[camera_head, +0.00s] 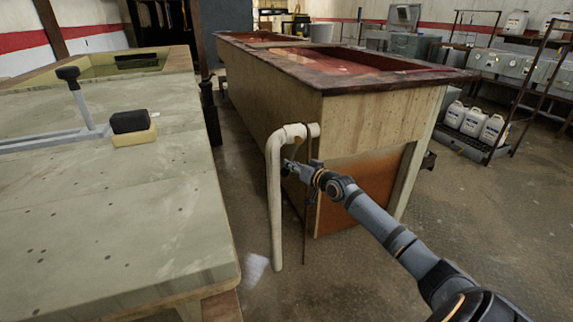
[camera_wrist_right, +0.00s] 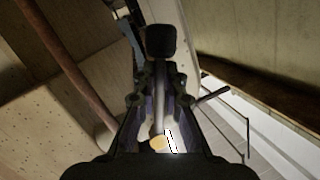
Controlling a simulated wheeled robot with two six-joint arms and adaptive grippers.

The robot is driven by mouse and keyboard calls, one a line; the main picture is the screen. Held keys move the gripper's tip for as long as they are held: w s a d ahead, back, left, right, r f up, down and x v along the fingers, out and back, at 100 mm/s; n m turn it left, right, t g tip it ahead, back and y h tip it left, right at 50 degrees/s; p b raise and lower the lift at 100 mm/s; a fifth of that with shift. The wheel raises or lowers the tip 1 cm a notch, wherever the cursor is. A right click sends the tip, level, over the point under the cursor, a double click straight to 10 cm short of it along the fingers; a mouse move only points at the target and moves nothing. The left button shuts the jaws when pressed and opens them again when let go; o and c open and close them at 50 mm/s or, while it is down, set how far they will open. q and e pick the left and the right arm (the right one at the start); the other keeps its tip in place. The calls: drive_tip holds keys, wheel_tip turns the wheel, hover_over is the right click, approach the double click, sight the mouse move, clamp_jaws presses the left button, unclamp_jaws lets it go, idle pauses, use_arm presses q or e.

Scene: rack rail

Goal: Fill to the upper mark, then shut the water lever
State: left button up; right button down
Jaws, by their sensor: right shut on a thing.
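My right gripper (camera_head: 290,167) is beside the white elbow pipe (camera_head: 275,200) at the near end of a large wooden tank (camera_head: 365,115). It is shut on a thin lever. In the right wrist view, the lever's pale rod (camera_wrist_right: 160,95) runs between the fingers, with a black end (camera_wrist_right: 161,41) beyond the tips. A yellowish round part (camera_wrist_right: 158,143) shows nearer the camera. The grip covers most of the lever in the head view. The tank's open top shows a reddish inside (camera_head: 345,66); I cannot make out a fill mark. My left gripper is out of view.
A pale worktable (camera_head: 100,215) fills the left, with a black-knobbed upright handle (camera_head: 67,73) and a black block (camera_head: 130,121) on a yellow base. A thin brown upright (camera_head: 306,215) stands by the pipe. White jugs (camera_head: 473,120) stand at right. The floor at lower centre is clear.

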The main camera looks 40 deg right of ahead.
use_arm(q)
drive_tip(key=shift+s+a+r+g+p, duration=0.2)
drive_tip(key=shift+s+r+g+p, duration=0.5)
drive_tip(key=shift+p, duration=0.25)
use_arm(e)
drive_tip(key=d+n, duration=0.1)
drive_tip(key=d+n+h, duration=0.1)
drive_tip(key=s+d+n+g, duration=0.1)
drive_tip(key=shift+d+f+n, duration=0.2)
drive_tip(key=shift+f+n, duration=0.1)
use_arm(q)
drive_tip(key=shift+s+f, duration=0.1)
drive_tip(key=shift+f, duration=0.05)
use_arm(e)
drive_tip(key=shift+h, duration=0.3)
drive_tip(key=c, duration=1.4)
unclamp_jaws()
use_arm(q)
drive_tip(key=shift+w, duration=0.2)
